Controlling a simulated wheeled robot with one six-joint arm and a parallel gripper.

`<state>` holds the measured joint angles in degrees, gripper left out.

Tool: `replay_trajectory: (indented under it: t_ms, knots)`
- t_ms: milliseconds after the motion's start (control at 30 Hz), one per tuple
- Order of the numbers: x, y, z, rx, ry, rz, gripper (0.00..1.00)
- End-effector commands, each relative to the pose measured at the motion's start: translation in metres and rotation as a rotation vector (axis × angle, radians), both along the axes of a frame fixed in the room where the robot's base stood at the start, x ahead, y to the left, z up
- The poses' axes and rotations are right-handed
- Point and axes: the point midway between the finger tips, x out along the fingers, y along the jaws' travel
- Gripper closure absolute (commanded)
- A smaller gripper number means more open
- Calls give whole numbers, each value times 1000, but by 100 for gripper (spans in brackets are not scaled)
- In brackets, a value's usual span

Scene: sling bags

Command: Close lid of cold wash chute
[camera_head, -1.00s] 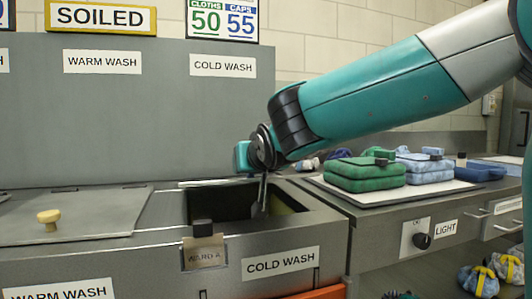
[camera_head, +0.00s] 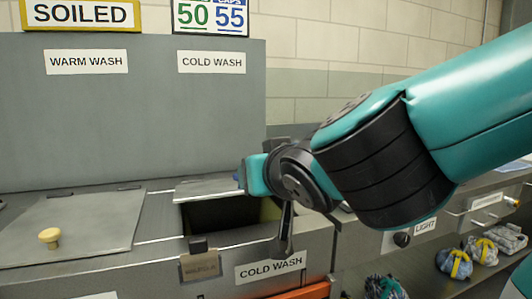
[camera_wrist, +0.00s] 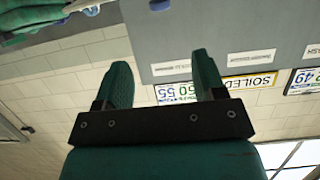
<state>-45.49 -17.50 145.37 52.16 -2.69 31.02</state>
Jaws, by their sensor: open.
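The cold wash chute (camera_head: 222,216) is open, its dark rectangular mouth showing in the counter top above a COLD WASH label. A flat grey panel (camera_head: 208,187), which looks like its lid, lies at the back edge of the mouth. The arm's end hides the mouth's right side and part of the panel. My gripper (camera_wrist: 161,62) is open, with nothing between its two green fingers in the wrist view. In the head view my wrist is over the right side of the chute. I cannot tell whether it touches the panel.
The warm wash lid (camera_head: 75,228), with a yellow knob (camera_head: 50,237), is shut on the left. A black clip with a tan tag (camera_head: 199,265) hangs at the chute's front edge. Bundled bags (camera_head: 482,255) lie low at right. A tall grey back panel (camera_head: 130,125) stands behind.

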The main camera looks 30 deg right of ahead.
Motion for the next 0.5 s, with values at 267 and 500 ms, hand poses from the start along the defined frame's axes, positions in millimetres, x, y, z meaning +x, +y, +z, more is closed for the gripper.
replay_trajectory:
  t_ms: [267,500]
  knots:
    - [-6,1,2,0,-2,1,36]
    - [-6,1,-1,0,13,3,59]
